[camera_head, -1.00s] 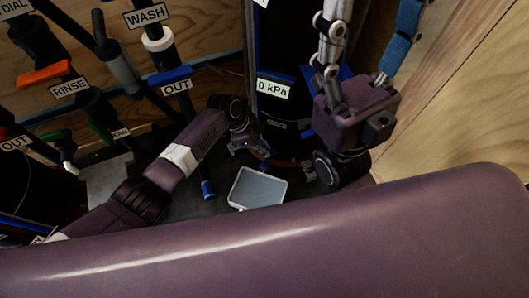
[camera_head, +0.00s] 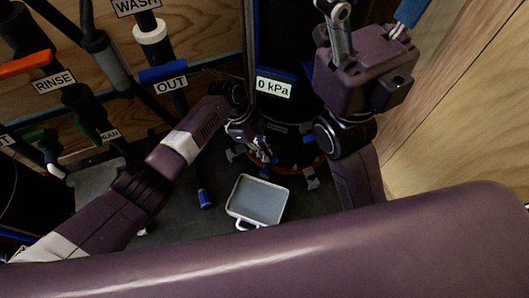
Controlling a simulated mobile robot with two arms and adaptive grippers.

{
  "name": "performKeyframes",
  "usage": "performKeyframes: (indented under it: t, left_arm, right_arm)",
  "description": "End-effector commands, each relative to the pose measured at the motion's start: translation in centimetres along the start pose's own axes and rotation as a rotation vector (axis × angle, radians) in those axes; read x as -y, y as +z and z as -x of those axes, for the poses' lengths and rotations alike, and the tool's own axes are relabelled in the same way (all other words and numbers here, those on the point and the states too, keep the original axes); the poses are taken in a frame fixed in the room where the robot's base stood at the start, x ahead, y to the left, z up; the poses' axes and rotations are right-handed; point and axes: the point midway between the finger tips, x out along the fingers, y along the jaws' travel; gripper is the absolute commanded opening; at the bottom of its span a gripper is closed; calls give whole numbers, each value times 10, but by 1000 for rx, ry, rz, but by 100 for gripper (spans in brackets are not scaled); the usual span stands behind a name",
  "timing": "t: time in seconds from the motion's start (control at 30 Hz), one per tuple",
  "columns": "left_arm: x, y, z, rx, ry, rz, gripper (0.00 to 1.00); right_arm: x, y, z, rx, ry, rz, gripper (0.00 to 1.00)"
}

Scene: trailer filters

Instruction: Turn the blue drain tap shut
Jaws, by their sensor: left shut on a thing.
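My left gripper (camera_head: 264,150) reaches in from the left to the foot of the dark filter housing, under the 0 kPa display (camera_head: 274,87). It is shut on a small part there, which looks like the blue drain tap (camera_head: 265,173). A bit of blue shows just below the fingers. The fingers and shadow hide most of the tap, so I cannot tell how its handle is turned. My right arm stands on the right, beside the housing, and its fingers cannot be made out.
A pale shallow tray (camera_head: 258,201) lies on the floor below the housing. A blue-ended piece (camera_head: 205,198) is on the floor to its left. Labelled pipes with an orange handle (camera_head: 28,64) and a blue OUT handle (camera_head: 163,74) fill the left. A wooden wall (camera_head: 460,100) is on the right.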

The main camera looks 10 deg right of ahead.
Motion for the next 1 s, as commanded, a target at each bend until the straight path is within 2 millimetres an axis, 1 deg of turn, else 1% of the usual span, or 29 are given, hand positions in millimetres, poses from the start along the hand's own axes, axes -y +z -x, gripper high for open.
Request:
performKeyframes:
  t: [0.17, 0.2, 0.33, 0.37, 0.87, 1.0]
  left_arm:
    - [0, 0, 0, 2, -1, -3, 0]
    - [0, 0, 0, 2, -1, -3, 11]
    - [0, 0, 0, 1, -1, -2, 25]
    - [0, 0, 0, 1, -1, -2, 26]
    - [0, 0, 0, 0, -1, 1, 26]
    - [-1, -1, 2, 0, -11, 26, 26]
  right_arm:
    - [0, 0, 0, 0, 0, 0, 61]
    - [0, 0, 0, 0, 0, 0, 61]
    - [0, 0, 0, 0, 0, 0, 61]
    - [0, 0, 0, 0, 0, 0, 61]
    - [0, 0, 0, 0, 1, 0, 61]
    - [-1, 0, -7, 0, 1, 0, 61]
